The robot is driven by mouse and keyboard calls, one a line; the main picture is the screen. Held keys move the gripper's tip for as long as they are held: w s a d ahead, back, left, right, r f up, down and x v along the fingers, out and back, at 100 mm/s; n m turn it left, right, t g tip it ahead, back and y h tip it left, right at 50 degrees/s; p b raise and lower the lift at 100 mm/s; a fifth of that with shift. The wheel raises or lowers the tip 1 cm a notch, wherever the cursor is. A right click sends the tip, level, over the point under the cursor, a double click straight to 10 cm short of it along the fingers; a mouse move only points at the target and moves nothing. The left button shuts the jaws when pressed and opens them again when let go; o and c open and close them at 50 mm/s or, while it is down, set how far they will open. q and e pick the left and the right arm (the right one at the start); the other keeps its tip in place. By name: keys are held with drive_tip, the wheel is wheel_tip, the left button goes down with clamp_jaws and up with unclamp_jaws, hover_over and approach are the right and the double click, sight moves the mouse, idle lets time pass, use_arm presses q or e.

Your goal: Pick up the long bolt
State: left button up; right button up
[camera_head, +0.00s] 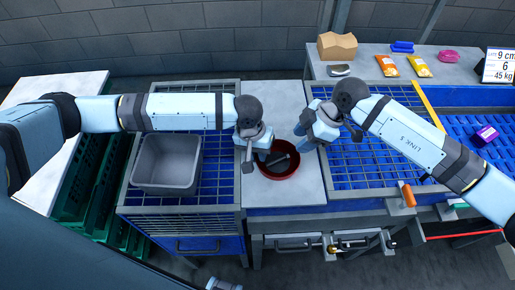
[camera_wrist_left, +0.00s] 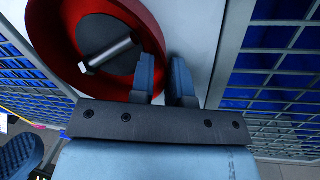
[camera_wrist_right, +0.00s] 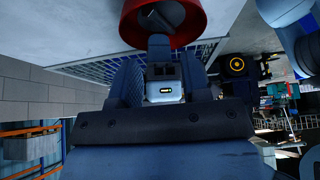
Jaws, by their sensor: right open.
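The long bolt (camera_wrist_left: 110,54), a grey metal rod with a pale end, lies inside a red bowl (camera_wrist_left: 58,66) with a dark inner floor. In the head view the red bowl (camera_head: 278,176) is on the pale counter between the two blue bins. My left gripper (camera_wrist_left: 167,75) is at the bowl's edge, one finger inside and one outside, closed across the rim; the bolt lies apart from the fingers.
A grey tub (camera_head: 167,180) sits on the left blue wire bin. A purple box (camera_head: 484,136) lies far right.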

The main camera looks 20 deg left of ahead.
use_arm(q)
clamp_jaws()
